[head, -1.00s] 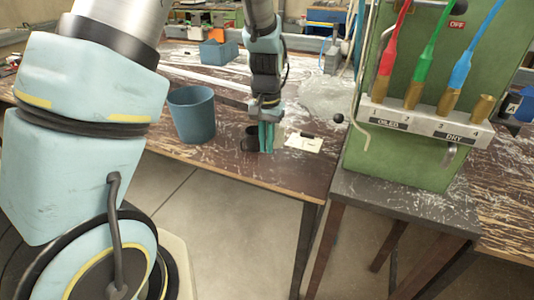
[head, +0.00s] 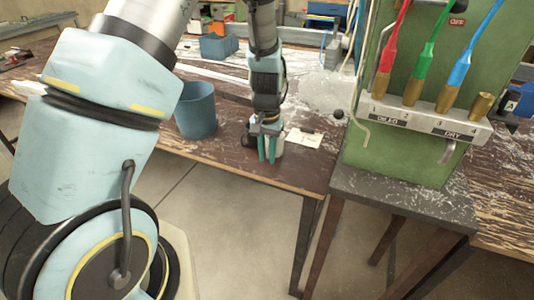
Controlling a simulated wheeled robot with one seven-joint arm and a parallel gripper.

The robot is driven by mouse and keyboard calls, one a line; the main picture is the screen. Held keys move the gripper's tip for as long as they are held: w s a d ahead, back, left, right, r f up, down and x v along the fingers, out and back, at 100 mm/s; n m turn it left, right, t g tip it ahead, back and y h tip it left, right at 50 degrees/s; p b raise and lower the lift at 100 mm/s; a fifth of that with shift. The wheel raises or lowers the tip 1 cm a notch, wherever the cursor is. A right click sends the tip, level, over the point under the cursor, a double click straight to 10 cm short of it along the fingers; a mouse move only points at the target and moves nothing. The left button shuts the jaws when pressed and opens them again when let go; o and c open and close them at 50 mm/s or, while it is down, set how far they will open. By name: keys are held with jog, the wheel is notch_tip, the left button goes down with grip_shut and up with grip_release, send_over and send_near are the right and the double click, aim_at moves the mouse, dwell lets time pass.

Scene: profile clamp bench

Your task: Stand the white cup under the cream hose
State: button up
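My gripper (head: 267,150) points down over the front part of the brown bench, its two teal fingers side by side with a narrow gap. A pale, whitish thing that looks like the white cup (head: 281,146) shows just behind and right of the fingers, mostly hidden by them. I cannot tell whether the fingers are around it or only in front of it.
A dark cup-like thing (head: 247,140) stands just left of my gripper. A blue bin (head: 195,112) stands further left. A white card (head: 304,138) lies right of the gripper. Red, green and blue hoses hang over numbered brass fittings. A dark stand (head: 405,200) carries the machine.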

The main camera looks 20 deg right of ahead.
jog(key=shift+o, duration=1)
notch_tip(320, 180, up, 12)
jog(key=b, duration=0.2)
jog(key=s+a+n, duration=0.2)
jog(key=a+n, duration=0.1)
jog(key=a, duration=1)
jog(key=s+a+r+n+t, duration=0.1)
jog(key=a+n, duration=0.3)
jog(key=a, duration=1)
jog(key=shift+s+a+r+t, duration=0.2)
jog(key=shift+s+t, duration=0.1)
jog(key=shift+s, duration=0.3)
